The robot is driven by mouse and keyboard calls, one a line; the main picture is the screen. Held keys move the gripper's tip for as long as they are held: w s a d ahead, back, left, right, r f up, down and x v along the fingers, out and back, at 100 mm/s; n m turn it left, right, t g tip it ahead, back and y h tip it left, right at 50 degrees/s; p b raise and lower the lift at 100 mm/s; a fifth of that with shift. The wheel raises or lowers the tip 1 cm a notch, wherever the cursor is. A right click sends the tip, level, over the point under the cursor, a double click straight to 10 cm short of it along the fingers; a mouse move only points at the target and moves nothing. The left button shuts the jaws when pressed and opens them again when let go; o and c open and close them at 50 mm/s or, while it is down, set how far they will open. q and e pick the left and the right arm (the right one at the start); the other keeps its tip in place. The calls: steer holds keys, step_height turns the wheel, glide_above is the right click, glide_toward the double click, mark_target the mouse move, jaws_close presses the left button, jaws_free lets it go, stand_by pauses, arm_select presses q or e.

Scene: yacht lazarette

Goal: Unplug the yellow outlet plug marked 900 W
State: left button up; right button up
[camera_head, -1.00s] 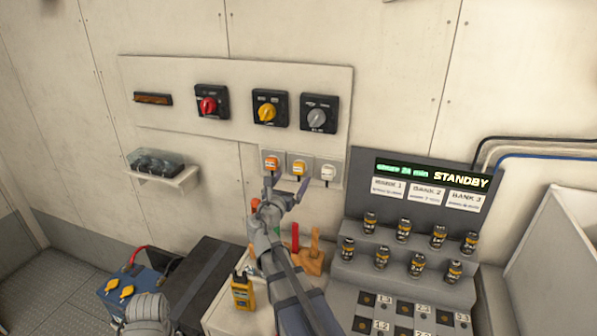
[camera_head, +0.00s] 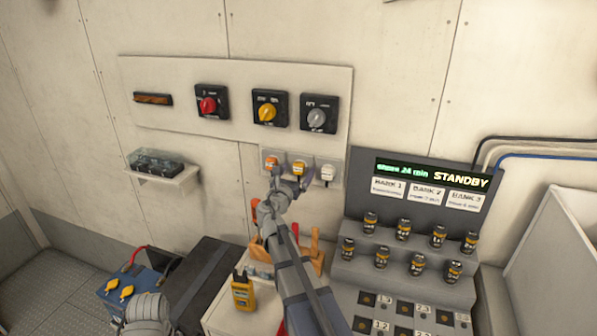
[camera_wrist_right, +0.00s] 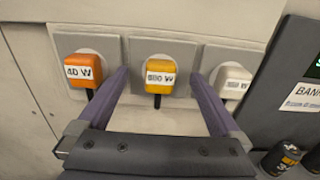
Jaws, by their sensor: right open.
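The yellow plug (camera_head: 299,168), the middle of three on the wall outlets, also shows in the right wrist view (camera_wrist_right: 160,74). Its label is blurred there; it ends in "W" and the first digit is hard to read. An orange plug (camera_wrist_right: 80,72) marked 40 W is on its left and a white plug (camera_wrist_right: 235,80) on its right. My right gripper (camera_head: 290,180) is open and empty in front of the yellow plug. In the wrist view its fingers (camera_wrist_right: 158,88) stand on either side of the plug, apart from it. My left gripper is not in view.
A panel with red, yellow and grey rotary switches (camera_head: 267,112) is above the outlets. A stepped battery display reading STANDBY (camera_head: 460,181) stands close on the right. A yellow meter (camera_head: 242,292) and orange-handled tools (camera_head: 316,250) are below.

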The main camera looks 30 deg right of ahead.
stand_by(0.6)
jaws_close()
stand_by(0.7)
steer(key=shift+s+a, duration=0.15)
stand_by(0.3)
steer(key=shift+v, duration=2.85)
